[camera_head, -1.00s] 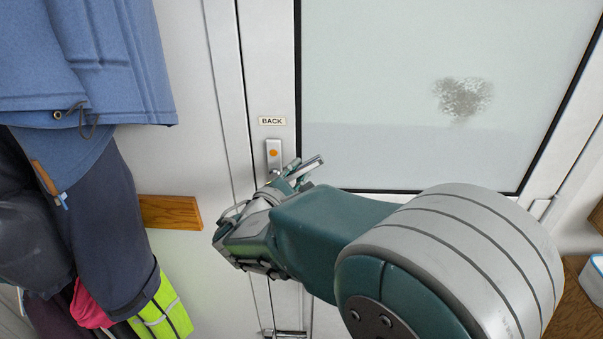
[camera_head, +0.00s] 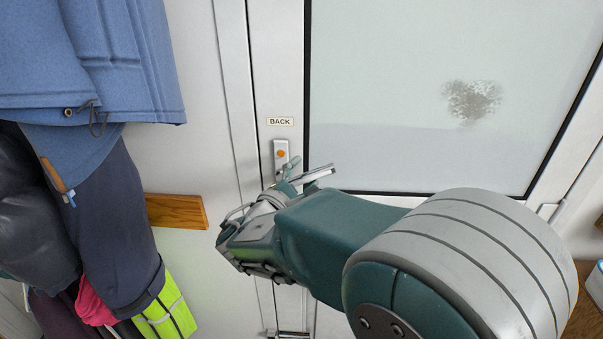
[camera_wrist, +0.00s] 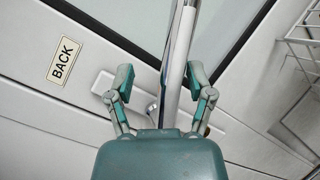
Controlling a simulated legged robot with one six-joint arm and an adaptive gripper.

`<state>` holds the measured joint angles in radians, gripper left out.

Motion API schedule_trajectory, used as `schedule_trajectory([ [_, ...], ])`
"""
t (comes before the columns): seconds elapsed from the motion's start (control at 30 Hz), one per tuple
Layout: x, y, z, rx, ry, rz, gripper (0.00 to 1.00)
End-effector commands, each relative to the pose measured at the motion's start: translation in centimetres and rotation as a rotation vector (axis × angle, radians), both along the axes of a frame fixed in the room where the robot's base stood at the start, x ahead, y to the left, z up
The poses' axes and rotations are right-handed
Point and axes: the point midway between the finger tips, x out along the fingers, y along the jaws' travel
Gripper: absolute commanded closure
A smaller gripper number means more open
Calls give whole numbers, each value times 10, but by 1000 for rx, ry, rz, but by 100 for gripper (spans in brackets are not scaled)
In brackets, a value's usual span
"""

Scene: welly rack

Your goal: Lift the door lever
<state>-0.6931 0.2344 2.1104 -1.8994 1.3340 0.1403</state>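The silver door lever (camera_head: 318,174) sticks out to the right below its backplate (camera_head: 281,152), which has an orange spot. It slants slightly up toward its free end. My gripper (camera_head: 290,176) is at the lever, with its fingers partly hidden by the wrist. In the wrist view, the lever (camera_wrist: 179,60) runs between the two teal fingers of my gripper (camera_wrist: 161,77). The fingers are apart, with a visible gap on the left; the right finger is nearer the bar, and I cannot tell whether it touches. The lever's root is partly hidden behind my gripper.
A door with a frosted pane (camera_head: 400,90) fills the middle, with a BACK label (camera_head: 280,121) above the backplate. Blue and dark coats (camera_head: 95,70) hang at left beside a wooden rail (camera_head: 176,211). A wire rack (camera_wrist: 303,50) shows at right in the wrist view.

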Motion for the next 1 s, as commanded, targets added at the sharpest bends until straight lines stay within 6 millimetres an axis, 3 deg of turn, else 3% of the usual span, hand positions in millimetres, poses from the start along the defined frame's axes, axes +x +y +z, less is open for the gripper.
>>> schedule_trajectory([
  [0.5, -85, 51, -8, -4, 4, 10, 36],
  [0.7, -99, 57, -10, -3, 4, 7, 36],
  [1.0, -100, 58, -10, -4, 4, 6, 36],
])
